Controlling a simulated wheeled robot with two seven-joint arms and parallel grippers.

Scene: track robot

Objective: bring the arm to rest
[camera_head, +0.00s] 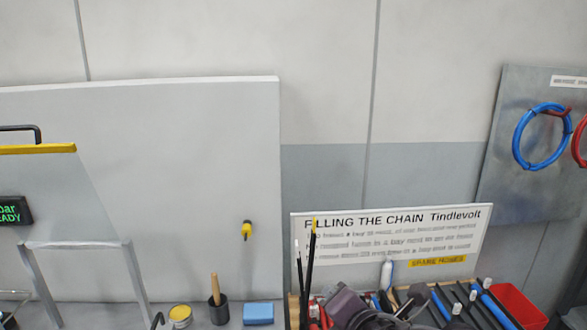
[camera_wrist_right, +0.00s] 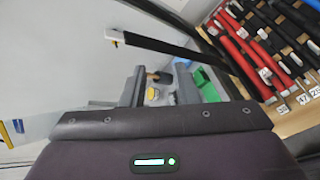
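My right arm (camera_head: 352,308) comes in at the bottom of the head view, right of the middle, over the near edge of a rack of tools. In the wrist view the two grey fingers of my right gripper (camera_wrist_right: 158,90) stand apart. A yellow-topped tin and a dark cup show beyond the gap, and I see nothing gripped between the fingers. The dark wrist housing fills the lower part of that view. My left gripper is not in view.
A tool rack (camera_wrist_right: 295,110) holds red and black handled tools beside the right gripper. A dark bar (camera_wrist_right: 160,46) crosses above the fingers. A tin (camera_head: 180,314), a dark cup (camera_head: 219,312), a blue block (camera_head: 258,314) and a sign (camera_head: 460,225) stand near the back wall.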

